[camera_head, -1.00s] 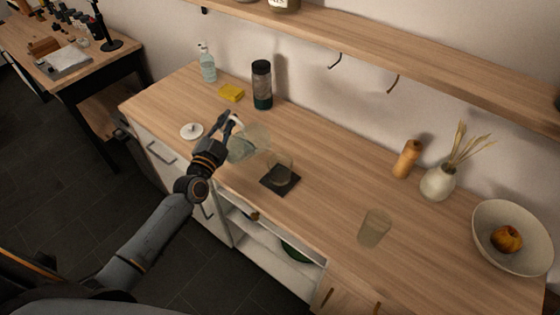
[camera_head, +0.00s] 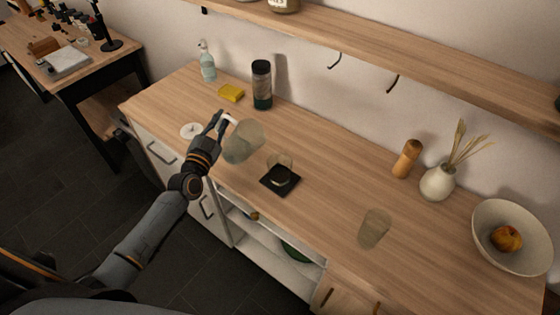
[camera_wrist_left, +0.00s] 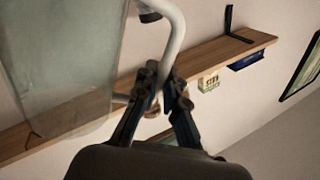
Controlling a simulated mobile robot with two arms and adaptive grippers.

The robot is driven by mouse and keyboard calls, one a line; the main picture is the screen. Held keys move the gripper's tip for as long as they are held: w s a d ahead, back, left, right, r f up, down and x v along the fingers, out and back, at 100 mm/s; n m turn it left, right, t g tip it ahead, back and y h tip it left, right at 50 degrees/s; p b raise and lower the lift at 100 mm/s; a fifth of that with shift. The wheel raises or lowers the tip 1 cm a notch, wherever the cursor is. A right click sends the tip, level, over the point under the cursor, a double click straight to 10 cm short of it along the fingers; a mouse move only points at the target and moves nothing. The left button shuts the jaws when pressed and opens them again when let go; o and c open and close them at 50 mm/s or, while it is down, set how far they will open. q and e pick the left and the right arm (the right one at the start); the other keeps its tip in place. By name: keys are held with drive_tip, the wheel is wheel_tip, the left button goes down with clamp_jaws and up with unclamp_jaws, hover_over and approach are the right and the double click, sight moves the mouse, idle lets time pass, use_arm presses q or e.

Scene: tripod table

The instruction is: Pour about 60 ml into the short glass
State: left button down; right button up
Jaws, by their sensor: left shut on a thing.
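My left gripper (camera_head: 222,122) is shut on the handle of a clear pitcher (camera_head: 243,142) and holds it above the counter, tilted to the right. In the left wrist view the pitcher (camera_wrist_left: 65,65) fills the left side, and its pale handle (camera_wrist_left: 177,35) runs between the fingers (camera_wrist_left: 162,92). The short glass (camera_head: 280,165) stands upright on a black square pad (camera_head: 268,183), right of and below the pitcher in the picture. The pitcher's mouth is apart from the glass. No stream shows, and the liquid level in the glass is hard to tell. My right gripper is out of view.
A taller glass (camera_head: 374,229) stands to the right on the wooden counter (camera_head: 325,195). A white lid (camera_head: 189,131), yellow sponge (camera_head: 231,93), dark bottle (camera_head: 262,85) and spray bottle (camera_head: 208,66) are left. A vase (camera_head: 437,182), wooden mill (camera_head: 407,159) and bowl (camera_head: 483,253) stand right.

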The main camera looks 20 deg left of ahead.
use_arm(q)
drive_tip(key=w+a+f+n+g+b, duration=0.1)
drive_tip(key=a+f+n+b, duration=0.2)
drive_tip(key=a+f+n, duration=0.1)
drive_tip(key=shift+a+f+n+y, duration=0.3)
drive_tip(key=shift+a+f+n, duration=0.15)
drive_tip(key=shift+n, duration=0.75)
drive_tip(key=shift+r, duration=0.1)
